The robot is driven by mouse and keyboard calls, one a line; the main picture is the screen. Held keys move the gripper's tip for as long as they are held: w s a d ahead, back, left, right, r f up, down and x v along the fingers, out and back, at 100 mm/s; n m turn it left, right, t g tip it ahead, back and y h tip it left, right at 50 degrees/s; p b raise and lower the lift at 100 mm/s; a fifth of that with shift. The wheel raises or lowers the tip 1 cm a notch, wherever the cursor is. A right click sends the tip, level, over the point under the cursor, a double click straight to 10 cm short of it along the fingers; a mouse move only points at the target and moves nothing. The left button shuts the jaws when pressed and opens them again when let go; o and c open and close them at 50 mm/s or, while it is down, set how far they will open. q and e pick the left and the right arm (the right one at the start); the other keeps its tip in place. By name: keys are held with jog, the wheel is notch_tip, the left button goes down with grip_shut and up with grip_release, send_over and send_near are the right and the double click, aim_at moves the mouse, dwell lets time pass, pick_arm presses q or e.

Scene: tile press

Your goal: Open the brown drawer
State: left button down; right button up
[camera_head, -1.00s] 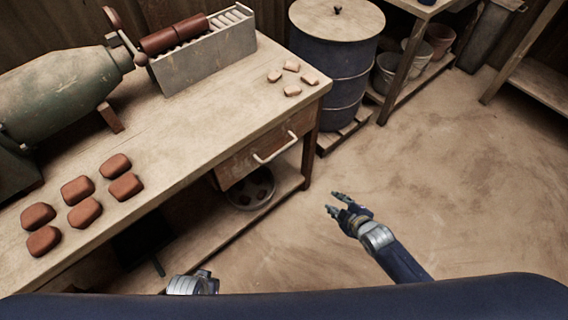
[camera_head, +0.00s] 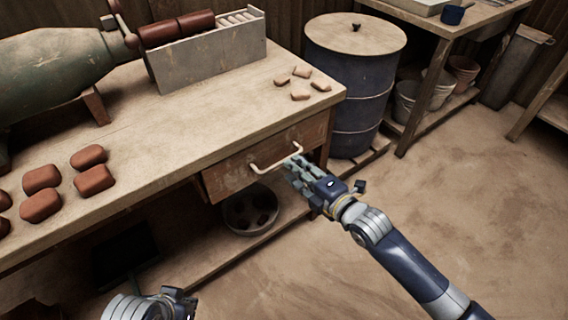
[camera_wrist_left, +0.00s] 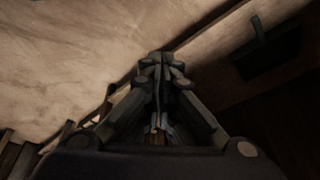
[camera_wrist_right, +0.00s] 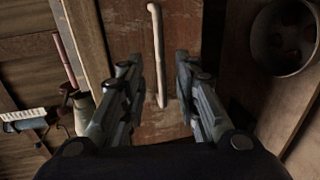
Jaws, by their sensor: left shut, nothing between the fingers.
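The brown drawer (camera_head: 240,172) is set under the worktop near the table's right end, its front looking closed or nearly so. Its pale bar handle (camera_head: 277,158) runs across the front. The drawer front (camera_wrist_right: 185,45) fills the middle there. My left gripper (camera_wrist_left: 155,62) is shut and empty, low by the table's front; in the head view only its wrist end shows.
Several red-brown tiles lie on the worktop (camera_head: 135,125), with a green machine (camera_head: 60,85) and a grey rack (camera_head: 210,55) behind. A bowl (camera_head: 250,210) sits on the lower shelf. A blue barrel (camera_head: 350,95) stands right of the table. The floor at right is clear.

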jog(key=b+x, duration=0.1)
jog(key=x, duration=0.5)
jog(key=shift+w+f, duration=0.1)
jog(key=shift+c, duration=0.6)
grip_shut()
